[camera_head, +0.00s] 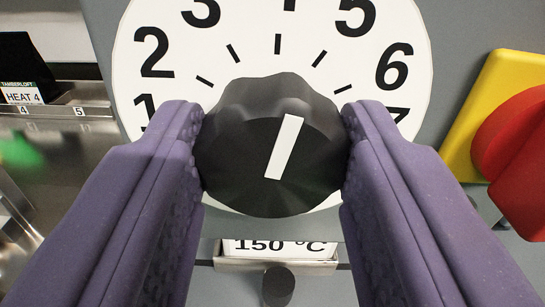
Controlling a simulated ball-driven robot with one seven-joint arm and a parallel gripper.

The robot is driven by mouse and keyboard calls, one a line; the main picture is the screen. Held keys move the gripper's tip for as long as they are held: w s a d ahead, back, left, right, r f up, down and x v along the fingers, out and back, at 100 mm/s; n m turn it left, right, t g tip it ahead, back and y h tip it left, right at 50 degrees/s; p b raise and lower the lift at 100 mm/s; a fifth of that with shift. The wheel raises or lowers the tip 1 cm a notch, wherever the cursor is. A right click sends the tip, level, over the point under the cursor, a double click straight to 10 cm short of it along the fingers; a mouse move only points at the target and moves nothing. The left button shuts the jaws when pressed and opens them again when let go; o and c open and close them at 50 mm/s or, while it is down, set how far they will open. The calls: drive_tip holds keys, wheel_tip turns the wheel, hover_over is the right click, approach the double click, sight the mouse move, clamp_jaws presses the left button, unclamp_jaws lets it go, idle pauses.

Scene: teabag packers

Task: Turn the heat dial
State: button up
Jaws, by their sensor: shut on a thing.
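The heat dial (272,160) is a black ridged knob with a white pointer bar (284,148). It sits on a white round face (170,95) with black numbers and tick marks. The pointer leans slightly right of straight up, toward the top of the face between 3 and 5. The number at the very top is cut off by the picture edge. My gripper (272,135) has its two purple fingers on the left and right sides of the knob, shut on it. The fingers hide parts of the lower face.
A red knob (515,140) on a yellow plate (490,110) is close on the right. Below the dial are a "150 °C" label (280,247) and a small dark knob (278,285).

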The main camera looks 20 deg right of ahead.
drive_tip(key=n+b, duration=0.1)
drive_tip(key=n, duration=0.1)
drive_tip(key=n+b, duration=0.2)
drive_tip(key=shift+f+n+b, duration=0.2)
drive_tip(key=shift+n+b, duration=0.1)
drive_tip(key=shift+a+r+n+b, duration=0.1)
drive_tip(key=shift+n+b, duration=1.05)
drive_tip(key=shift+n, duration=0.55)
drive_tip(key=o, duration=1.1)
drive_tip(key=shift+c, duration=0.2)
drive_tip(key=p+v, duration=0.1)
drive_tip(key=v, duration=0.6)
drive_tip(key=shift+s, duration=0.4)
drive_tip(key=shift+a+r, duration=0.1)
